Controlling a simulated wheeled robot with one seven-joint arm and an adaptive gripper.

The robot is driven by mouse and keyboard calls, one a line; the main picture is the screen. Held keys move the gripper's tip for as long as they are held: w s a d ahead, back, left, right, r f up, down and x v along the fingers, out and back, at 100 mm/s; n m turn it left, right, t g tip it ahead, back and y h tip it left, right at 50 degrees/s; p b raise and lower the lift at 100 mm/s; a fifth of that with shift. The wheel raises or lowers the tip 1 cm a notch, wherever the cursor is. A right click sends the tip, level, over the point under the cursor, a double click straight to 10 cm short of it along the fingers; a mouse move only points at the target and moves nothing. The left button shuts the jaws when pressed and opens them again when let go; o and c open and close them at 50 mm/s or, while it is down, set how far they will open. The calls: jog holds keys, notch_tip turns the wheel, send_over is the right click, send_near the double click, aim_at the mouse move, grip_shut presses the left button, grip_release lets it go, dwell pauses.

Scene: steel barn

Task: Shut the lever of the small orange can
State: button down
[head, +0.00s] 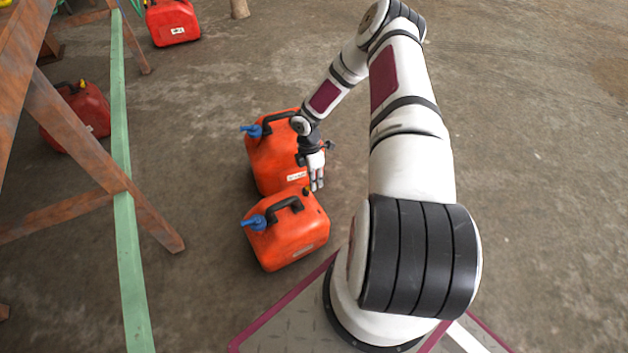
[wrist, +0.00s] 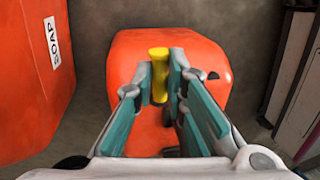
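The small orange can (head: 283,243) stands on the floor close to my base, with a black handle and a blue spout at its left. Its top fills the middle of the wrist view (wrist: 207,100). A yellow lever (wrist: 159,75) rises on it there, upright in the picture. My gripper (head: 317,186) is just above the can's back right corner. In the wrist view its two fingers (wrist: 161,88) lie on either side of the lever, with little or no gap. I cannot tell whether they touch it.
A larger orange can (head: 262,165) stands right behind the small one; its SOAP label (wrist: 52,43) shows in the wrist view. Two red cans (head: 172,22) (head: 88,112) are farther off. Wooden trestle legs (head: 100,165) and a green bar (head: 124,200) are at left. Floor at right is clear.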

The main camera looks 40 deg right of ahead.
jog(key=shift+m, duration=0.3)
jog(key=m, duration=0.1)
jog(key=s+m, duration=0.1)
jog(key=m, duration=0.1)
jog(key=shift+s+a+r+m+y+p, duration=0.1)
jog(key=shift+a+m+y+p, duration=0.05)
jog(key=shift+m+y+p, duration=0.2)
jog(key=m, duration=0.1)
jog(key=s+m, duration=0.1)
jog(key=m, duration=0.1)
jog(key=a+m+t+y+p, duration=0.1)
jog(key=m, duration=0.1)
jog(key=shift+s+m, duration=0.15)
jog(key=shift+m, duration=0.1)
jog(key=m, duration=0.1)
jog(key=a+m, duration=0.1)
jog(key=m, duration=0.1)
jog(key=m+t+p, duration=0.1)
jog(key=m, duration=0.1)
jog(key=shift+s+a, duration=0.25)
jog(key=shift+s, duration=0.1)
jog(key=shift+a+m+t, duration=0.15)
jog(key=shift+a+m, duration=0.1)
jog(key=shift+m, duration=0.55)
jog(key=shift+a+m+t, duration=0.15)
jog(key=shift+a+m, duration=0.05)
jog(key=shift+m, duration=0.6)
jog(key=c, duration=1.6)
grip_release()
